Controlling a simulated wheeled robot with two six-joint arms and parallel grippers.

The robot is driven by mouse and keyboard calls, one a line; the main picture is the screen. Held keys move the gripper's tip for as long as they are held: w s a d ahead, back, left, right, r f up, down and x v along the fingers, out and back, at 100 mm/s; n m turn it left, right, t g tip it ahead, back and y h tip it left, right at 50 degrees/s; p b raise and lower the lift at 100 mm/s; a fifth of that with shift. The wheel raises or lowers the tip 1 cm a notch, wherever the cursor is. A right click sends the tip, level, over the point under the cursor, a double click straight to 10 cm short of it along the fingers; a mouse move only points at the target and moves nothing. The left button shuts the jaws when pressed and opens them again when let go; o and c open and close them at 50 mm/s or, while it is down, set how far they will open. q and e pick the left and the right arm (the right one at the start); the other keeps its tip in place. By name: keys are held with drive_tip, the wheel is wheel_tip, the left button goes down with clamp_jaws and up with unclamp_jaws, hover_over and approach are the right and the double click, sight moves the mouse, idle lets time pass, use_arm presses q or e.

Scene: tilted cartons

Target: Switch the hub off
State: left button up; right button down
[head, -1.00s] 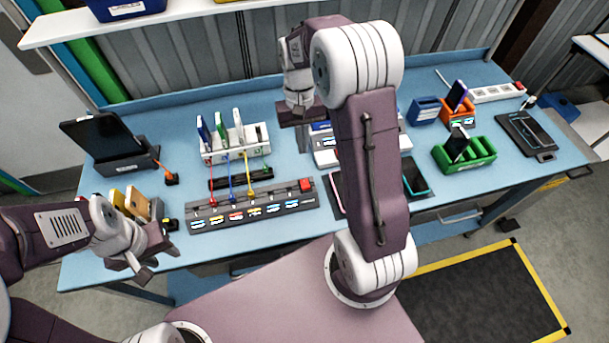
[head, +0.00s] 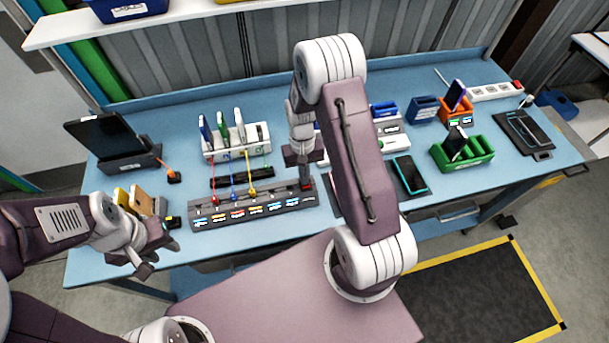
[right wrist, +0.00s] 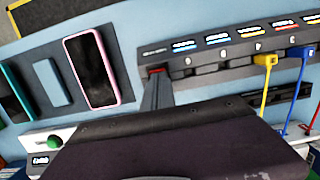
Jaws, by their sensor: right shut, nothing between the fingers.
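The hub (head: 250,213) is a long dark grey bar with a row of lit labels, and red, blue and yellow plugs sit in it. It also shows in the right wrist view (right wrist: 210,62). Its red switch (right wrist: 156,70) is at one end, the right end in the head view. My right gripper (head: 305,187) is shut and empty, pointing down at the switch. In the right wrist view its fingertips (right wrist: 157,80) overlap the switch; I cannot tell whether they press it. My left gripper (head: 157,260) is open and empty near the table's front left edge.
A white rack (head: 236,146) with upright devices stands behind the hub. A pink-edged phone (right wrist: 91,69) lies beside the hub's switch end. A teal-edged phone (head: 410,175) and a green holder (head: 478,155) are further right. A tablet stand (head: 128,162) is at the left.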

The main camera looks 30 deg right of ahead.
drive_tip(key=shift+f, duration=0.2)
drive_tip(key=shift+s+f, duration=0.1)
